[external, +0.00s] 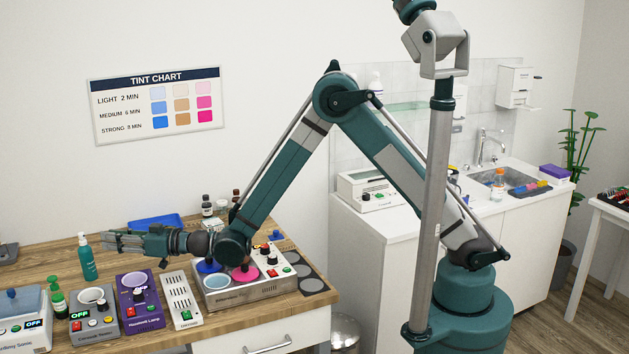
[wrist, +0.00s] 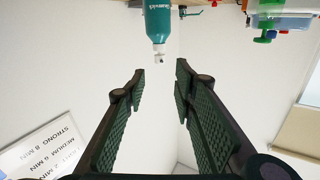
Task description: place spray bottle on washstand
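My gripper (external: 107,241) is level, pointing left, just right of the bottle's top. In the wrist view my gripper (wrist: 160,71) is open, with nothing between its fingers. The washstand (external: 380,232) is the white cabinet with a sink (external: 490,178) at the back right.
A blue tray (external: 155,222) lies behind my gripper. The washstand top holds a white device (external: 368,190), an orange-labelled bottle (external: 497,185) and a dark tray (external: 530,189).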

